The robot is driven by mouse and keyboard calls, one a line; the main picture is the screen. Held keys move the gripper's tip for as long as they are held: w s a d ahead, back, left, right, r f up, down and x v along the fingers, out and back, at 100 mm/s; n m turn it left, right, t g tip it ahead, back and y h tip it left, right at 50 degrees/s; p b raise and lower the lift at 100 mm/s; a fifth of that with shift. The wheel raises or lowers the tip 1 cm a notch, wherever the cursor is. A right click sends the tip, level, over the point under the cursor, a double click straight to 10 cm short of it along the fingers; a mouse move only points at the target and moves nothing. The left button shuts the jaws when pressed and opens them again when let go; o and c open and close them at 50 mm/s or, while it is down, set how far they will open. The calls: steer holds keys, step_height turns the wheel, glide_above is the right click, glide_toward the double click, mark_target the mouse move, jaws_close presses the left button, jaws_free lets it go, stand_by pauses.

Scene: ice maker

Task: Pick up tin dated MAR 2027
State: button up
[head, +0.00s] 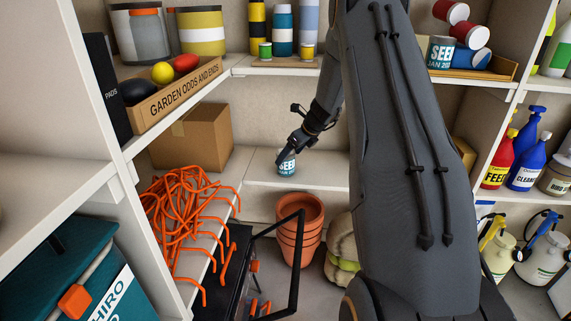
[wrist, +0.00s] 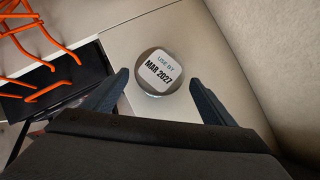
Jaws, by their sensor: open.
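The tin dated MAR 2027 (wrist: 158,72) shows in the wrist view from above, its round lid carrying a white label that reads "USE BY MAR 2027". In the head view a tin marked "SEE" (head: 286,164) stands upright on the middle shelf, partly covered by my gripper (head: 284,155). In the wrist view my gripper (wrist: 160,90) is open, with one finger to the left and one to the right of the tin. A gap shows between each finger and the tin. Another tin (head: 440,52), marked "SEE" and "JAN 20", stands on the upper right shelf.
Tangled orange hooks (head: 190,205) lie left of the tin. A cardboard box (head: 193,136) stands behind on the left, and terracotta pots (head: 300,230) are stacked below. The upper shelf (head: 270,71) overhangs the area. Shelf surface right of the tin is bare.

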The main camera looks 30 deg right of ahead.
steer(key=x, duration=0.4)
steer(key=shift+a+f, duration=0.15)
steer(key=shift+f, duration=0.1)
steer(key=c, duration=1.3)
